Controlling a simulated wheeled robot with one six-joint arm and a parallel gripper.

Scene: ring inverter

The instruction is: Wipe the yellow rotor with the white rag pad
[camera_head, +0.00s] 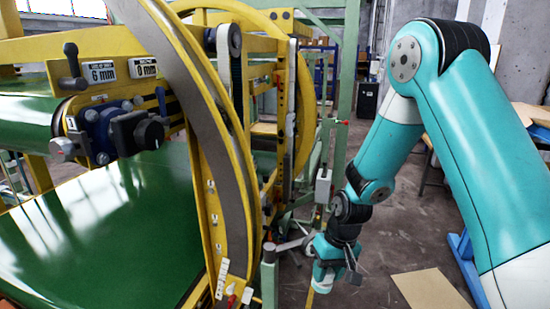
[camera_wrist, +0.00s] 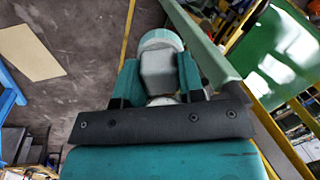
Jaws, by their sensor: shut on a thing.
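The yellow rotor (camera_head: 208,215) is the large upright ring in the middle of the head view, with a grey band along its curved rim. My gripper (camera_head: 326,272) hangs low to the right of the rotor, apart from it, and points down. In the wrist view my gripper (camera_wrist: 158,72) has its two teal fingers shut on a pale grey-white piece, which I take to be the white rag pad (camera_wrist: 159,68). Its far end looks rounded and pale. The fingertips are partly hidden in the head view.
A green belt (camera_head: 110,235) runs through the rotor at left. A green post (camera_head: 345,60) and a small grey box (camera_head: 323,186) stand behind my gripper. A tan board (camera_head: 430,290) lies on the floor at right. A blue stand (camera_wrist: 8,95) shows in the wrist view.

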